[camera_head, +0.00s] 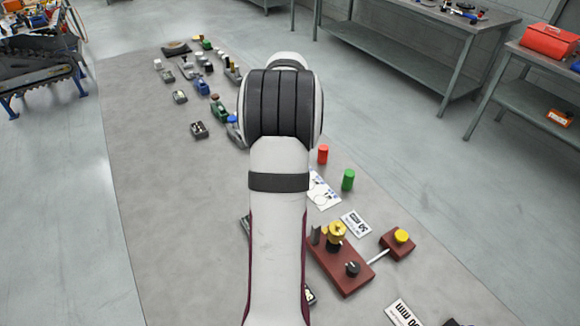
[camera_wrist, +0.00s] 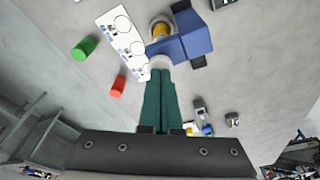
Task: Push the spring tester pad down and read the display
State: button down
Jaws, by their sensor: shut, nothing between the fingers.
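In the wrist view a blue device (camera_wrist: 195,35) with a brass-yellow part (camera_wrist: 159,28) and a pale round pad (camera_wrist: 158,62) looks like the spring tester. My gripper (camera_wrist: 160,72) has dark green fingers, shut together and empty. Their tips are at the pale pad in the picture; I cannot tell whether they touch it. No display reading can be made out. In the head view my arm hides the gripper and this device.
A white card (camera_wrist: 122,35) lies beside the device. A red cylinder (camera_head: 323,154) and a green cylinder (camera_head: 348,180) stand nearby. A dark red block (camera_head: 345,277) with knobs is at the lower right. Several small devices stand at the far left of the mat (camera_head: 150,220).

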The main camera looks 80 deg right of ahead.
jog(key=shift+f, duration=0.75)
dwell(0.8)
jog(key=shift+r, duration=3.05)
